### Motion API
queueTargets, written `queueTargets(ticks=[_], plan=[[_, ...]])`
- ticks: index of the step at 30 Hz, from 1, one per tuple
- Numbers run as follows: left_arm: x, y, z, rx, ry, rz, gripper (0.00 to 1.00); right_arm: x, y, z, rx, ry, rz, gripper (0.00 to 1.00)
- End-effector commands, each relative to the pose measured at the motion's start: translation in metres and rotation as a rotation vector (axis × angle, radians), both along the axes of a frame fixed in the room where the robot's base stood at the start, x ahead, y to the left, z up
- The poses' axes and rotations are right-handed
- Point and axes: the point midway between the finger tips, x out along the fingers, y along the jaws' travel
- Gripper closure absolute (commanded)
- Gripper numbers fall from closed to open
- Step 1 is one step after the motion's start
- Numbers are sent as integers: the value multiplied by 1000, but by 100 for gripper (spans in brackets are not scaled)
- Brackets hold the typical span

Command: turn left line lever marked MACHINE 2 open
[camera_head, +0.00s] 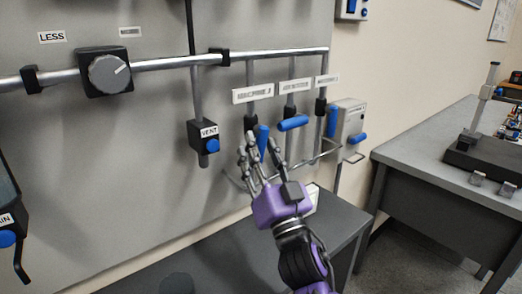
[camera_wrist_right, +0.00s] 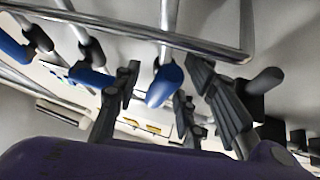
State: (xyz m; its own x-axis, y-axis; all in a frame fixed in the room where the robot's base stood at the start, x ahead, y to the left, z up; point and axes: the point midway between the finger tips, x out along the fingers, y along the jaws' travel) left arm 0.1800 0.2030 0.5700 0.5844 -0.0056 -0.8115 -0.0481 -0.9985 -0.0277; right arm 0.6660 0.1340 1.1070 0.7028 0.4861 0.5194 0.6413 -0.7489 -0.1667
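Three line levers with blue handles hang under white labels at the right of the wall panel. The left label (camera_head: 253,94) seems to read MACHINE, its number too blurred to be sure. The left lever's blue handle (camera_head: 262,141) points up and down, along its pipe. My right gripper (camera_head: 260,151) is at this handle with its fingers spread. In the right wrist view the blue handle (camera_wrist_right: 165,84) shows between the open fingers (camera_wrist_right: 168,90), with gaps on both sides. The middle lever's handle (camera_head: 293,123) lies crosswise. My left gripper is not in view.
The right lever's blue handle (camera_head: 331,121) hangs close by, beside a grey box (camera_head: 349,118) with a blue handle. A VENT valve (camera_head: 204,137) is left of the levers. A bent rail (camera_head: 318,158) runs below them. A dark table (camera_head: 345,222) stands under the panel.

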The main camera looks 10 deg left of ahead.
Motion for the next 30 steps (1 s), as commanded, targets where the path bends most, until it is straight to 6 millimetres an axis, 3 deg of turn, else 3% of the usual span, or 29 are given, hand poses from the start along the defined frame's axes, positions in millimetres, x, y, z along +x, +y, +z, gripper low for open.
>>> queueTargets(ticks=[18,30], plan=[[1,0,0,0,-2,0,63,-75,-53,-57,-1,1,-2,62],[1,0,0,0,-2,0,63,-82,-58,-61,1,0,-1,62]])
